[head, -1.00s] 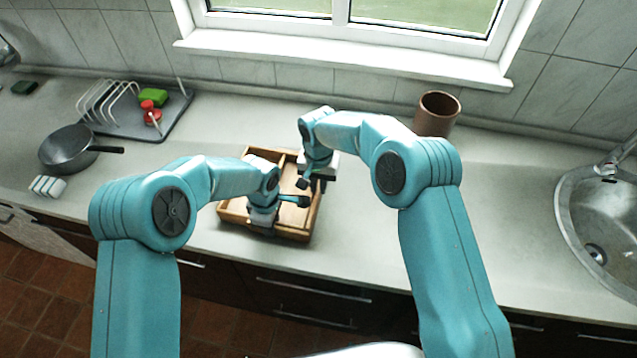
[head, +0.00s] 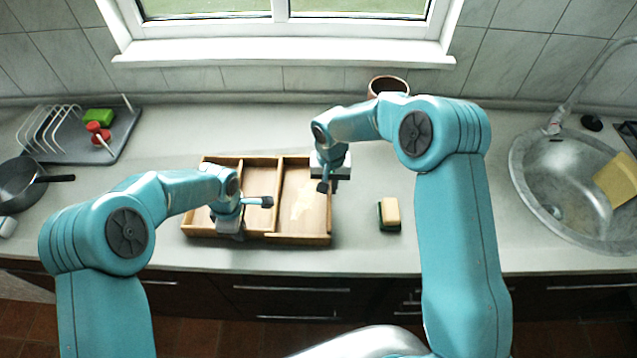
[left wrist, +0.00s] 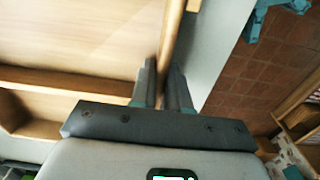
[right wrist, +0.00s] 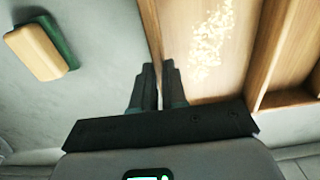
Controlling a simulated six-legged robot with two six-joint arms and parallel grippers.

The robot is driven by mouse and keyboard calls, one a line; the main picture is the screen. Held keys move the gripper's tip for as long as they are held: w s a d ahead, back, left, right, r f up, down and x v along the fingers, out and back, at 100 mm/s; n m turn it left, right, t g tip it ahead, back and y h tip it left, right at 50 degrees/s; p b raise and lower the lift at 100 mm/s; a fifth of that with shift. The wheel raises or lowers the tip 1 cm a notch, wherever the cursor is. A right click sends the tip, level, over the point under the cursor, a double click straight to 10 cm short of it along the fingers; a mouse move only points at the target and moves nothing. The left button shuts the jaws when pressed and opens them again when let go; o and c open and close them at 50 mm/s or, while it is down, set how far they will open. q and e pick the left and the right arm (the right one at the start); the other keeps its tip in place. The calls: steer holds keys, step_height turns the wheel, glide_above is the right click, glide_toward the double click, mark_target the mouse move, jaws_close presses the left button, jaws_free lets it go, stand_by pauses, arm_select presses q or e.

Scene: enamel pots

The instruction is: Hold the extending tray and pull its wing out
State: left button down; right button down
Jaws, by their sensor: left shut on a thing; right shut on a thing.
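The wooden extending tray (head: 255,237) lies on the counter in the head view, with its wing (head: 318,215) out on the right side. The wing's floor shows a pale patch, which also shows in the right wrist view (right wrist: 235,55). My left gripper (head: 230,232) is shut on the tray's front wall. In the left wrist view the fingers (left wrist: 162,70) straddle that wall. My right gripper (head: 334,180) is at the wing's right wall. In the right wrist view its fingers (right wrist: 158,70) are shut on that wall. The head view partly hides both sets of fingertips.
A yellow and green sponge (head: 389,214) lies on the counter right of the wing. A brown pot (head: 388,85) stands behind my right arm. A dish rack (head: 70,140) and a pan (head: 18,185) are at left, the sink (head: 560,190) at right.

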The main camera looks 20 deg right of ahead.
arm_select(q)
steer(key=shift+s+f, duration=0.1)
steer(key=shift+s, duration=0.05)
arm_select(e)
steer(key=shift+w+d+r, duration=0.1)
steer(key=shift+w, duration=0.05)
steer(key=c, duration=1.2)
jaws_free()
steer(key=shift+o, duration=0.2)
arm_select(q)
steer(key=shift+d, duration=0.1)
arm_select(e)
step_height(320, 180, up, 12)
arm_select(q)
steer(key=c, duration=1.2)
jaws_free()
